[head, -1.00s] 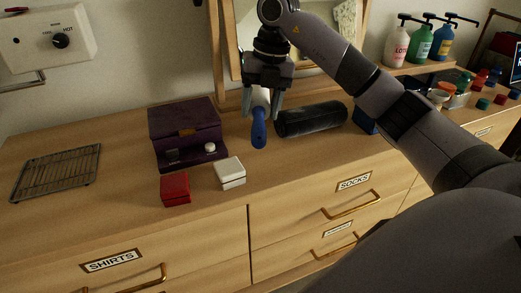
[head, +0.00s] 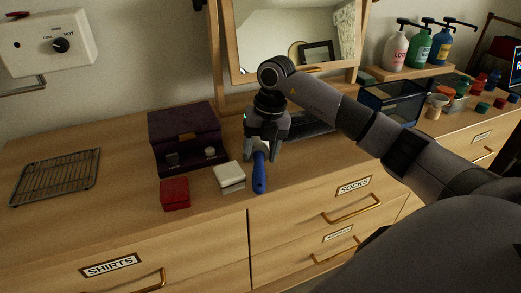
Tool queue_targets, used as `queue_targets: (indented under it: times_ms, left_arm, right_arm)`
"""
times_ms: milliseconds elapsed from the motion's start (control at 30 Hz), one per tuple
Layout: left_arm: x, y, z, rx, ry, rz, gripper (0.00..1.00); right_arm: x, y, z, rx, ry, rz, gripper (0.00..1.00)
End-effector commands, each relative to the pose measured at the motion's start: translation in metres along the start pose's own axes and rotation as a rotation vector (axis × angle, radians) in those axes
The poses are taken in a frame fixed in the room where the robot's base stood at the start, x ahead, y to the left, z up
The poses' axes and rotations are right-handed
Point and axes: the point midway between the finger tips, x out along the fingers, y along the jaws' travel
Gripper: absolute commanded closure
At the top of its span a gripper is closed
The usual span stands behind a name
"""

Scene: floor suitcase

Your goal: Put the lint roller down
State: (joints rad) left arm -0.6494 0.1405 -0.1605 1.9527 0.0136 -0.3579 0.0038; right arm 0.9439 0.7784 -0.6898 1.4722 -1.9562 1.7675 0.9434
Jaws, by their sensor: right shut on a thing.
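The lint roller shows as a blue handle (head: 259,173) with a bit of its white head above it, at the middle of the dresser top in the head view. My right gripper (head: 264,143) points down and is shut on the lint roller near its white head. The handle hangs toward the dresser's front, just right of the white box. I cannot tell whether the roller touches the wood. My left gripper is not in view.
A white box (head: 229,177) and a red box (head: 175,194) stand left of the roller. Behind them is a purple box (head: 187,137). A dark tray (head: 310,127) lies partly hidden behind my right arm. A wire rack (head: 56,176) lies far left, with bare wood beside it.

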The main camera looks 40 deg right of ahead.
Motion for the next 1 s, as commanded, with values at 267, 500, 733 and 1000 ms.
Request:
queue_targets:
  times_ms: [267,500,733,1000]
  left_arm:
    - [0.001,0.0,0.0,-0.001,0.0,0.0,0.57]
    - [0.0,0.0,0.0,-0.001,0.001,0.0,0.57]
    - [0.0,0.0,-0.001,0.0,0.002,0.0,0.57]
    - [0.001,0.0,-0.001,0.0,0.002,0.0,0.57]
  right_arm:
    - [0.003,-0.001,0.0,0.0,0.0,0.0,0.19]
    - [0.002,0.0,0.0,0.0,0.0,0.0,0.19]
    - [-0.025,0.0,0.001,0.0,-0.004,0.002,0.19]
    - [-0.084,0.0,0.001,0.001,-0.004,0.002,0.19]
